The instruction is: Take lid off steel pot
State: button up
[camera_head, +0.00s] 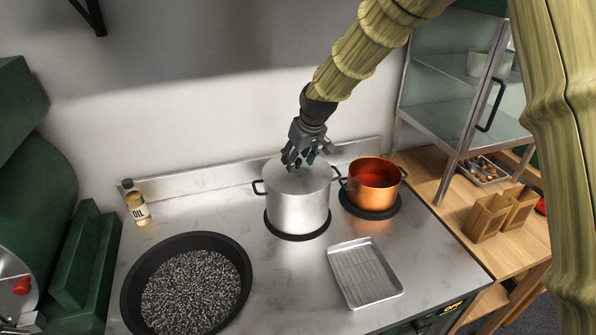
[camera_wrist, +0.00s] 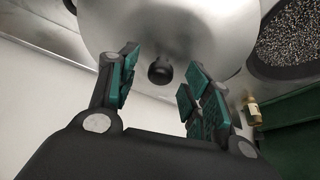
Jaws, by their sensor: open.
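The steel pot (camera_head: 298,208) stands upright on a dark burner ring in the middle of the cooktop. Its steel lid (camera_head: 278,178) is on top; in the wrist view the lid (camera_wrist: 200,30) fills the top middle, with a round black knob (camera_wrist: 160,71) at its centre. My gripper (camera_head: 303,160) is over the lid, pointing down. In the wrist view my gripper (camera_wrist: 158,85) is open, with its green-padded fingers on either side of the knob and apart from it. In the head view the fingers hide the knob.
A copper pot (camera_head: 373,192) with red contents stands close right of the steel pot. A rack tray (camera_head: 335,275) lies in front right. A wide black pan (camera_head: 130,290) of gravel-like bits is at left. An oil bottle (camera_head: 137,205) stands behind it. A glass-door cabinet (camera_head: 440,110) is at right.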

grip_shut()
